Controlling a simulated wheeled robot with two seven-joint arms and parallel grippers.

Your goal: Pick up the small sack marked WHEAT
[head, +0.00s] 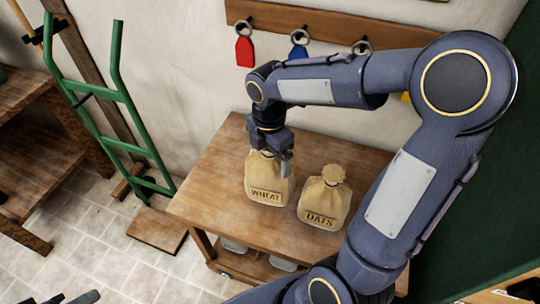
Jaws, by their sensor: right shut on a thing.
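The small tan sack marked WHEAT (266,186) is upright at the wooden table (222,162), its label facing me. My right gripper (272,157) comes down from above and is shut on the neck of this sack, hiding its top. I cannot tell whether the sack's bottom touches the table. A dark part of what looks like my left gripper (82,298) shows at the bottom left edge, mostly cut off.
A similar tan sack marked OATS (324,203) stands close on the right. A green hand truck (125,148) leans at the wall on the left. A peg rail (290,28) holds a red tag (245,52) and a blue tag (298,51). The table's left part is clear.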

